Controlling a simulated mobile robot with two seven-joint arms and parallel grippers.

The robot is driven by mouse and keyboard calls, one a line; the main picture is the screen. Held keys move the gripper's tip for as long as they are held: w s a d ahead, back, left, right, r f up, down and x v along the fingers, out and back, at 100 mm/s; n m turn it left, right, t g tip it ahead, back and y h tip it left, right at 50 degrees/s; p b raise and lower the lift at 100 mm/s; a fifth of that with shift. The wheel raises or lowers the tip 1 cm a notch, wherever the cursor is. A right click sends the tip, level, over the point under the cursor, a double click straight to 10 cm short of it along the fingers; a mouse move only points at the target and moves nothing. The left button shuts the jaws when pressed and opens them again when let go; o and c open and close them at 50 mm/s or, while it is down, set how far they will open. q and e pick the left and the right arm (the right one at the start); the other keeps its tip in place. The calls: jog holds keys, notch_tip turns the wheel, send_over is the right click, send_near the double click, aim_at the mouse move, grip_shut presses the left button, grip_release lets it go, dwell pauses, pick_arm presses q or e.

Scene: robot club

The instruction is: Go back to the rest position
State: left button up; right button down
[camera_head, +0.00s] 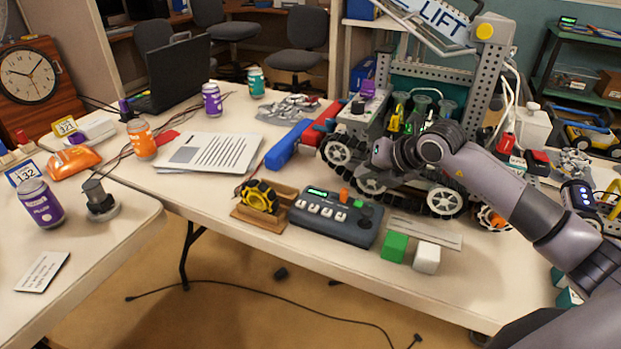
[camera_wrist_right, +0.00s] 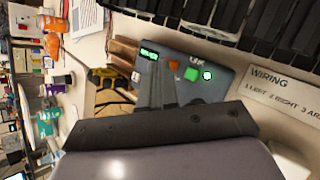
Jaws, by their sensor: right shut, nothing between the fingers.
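My right arm reaches in from the right of the head view, and its wrist end (camera_head: 384,153) is in front of the wheeled robot on the table. Its fingers are hard to make out there. In the right wrist view my right gripper (camera_wrist_right: 160,75) is shut and empty, its fingers seen against the dark control box (camera_wrist_right: 185,72). The control box (camera_head: 333,221) also shows in the head view, below and left of the wrist. My left gripper is in neither view.
The wheeled robot (camera_head: 440,201) with a LIFT sign stands close behind my wrist. A green cube (camera_head: 394,246) and a white cube (camera_head: 427,257) sit near the table's front edge. Papers, cans and a laptop stand left.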

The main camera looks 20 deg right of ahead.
jog(key=s+a+m+t+y+p, duration=0.2)
jog(key=s+a+m+y, duration=0.25)
jog(key=a, duration=0.45)
jog(key=s+a+m+t+y+p, duration=0.2)
jog(key=s+a+m+y, duration=0.15)
jog(key=a+y, duration=0.4)
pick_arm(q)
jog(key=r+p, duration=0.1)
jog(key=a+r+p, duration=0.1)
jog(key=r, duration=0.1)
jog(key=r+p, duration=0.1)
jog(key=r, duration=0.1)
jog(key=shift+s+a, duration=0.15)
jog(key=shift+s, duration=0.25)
pick_arm(e)
jog(key=s+d+f+m+g+h, duration=0.1)
jog(key=s+f+m+g+h, duration=0.1)
jog(key=s+f+m+h, duration=1)
jog(key=s+f+m, duration=0.5)
jog(key=m, duration=0.2)
jog(key=shift+s+d+m, duration=0.15)
jog(key=shift+d+m, duration=0.25)
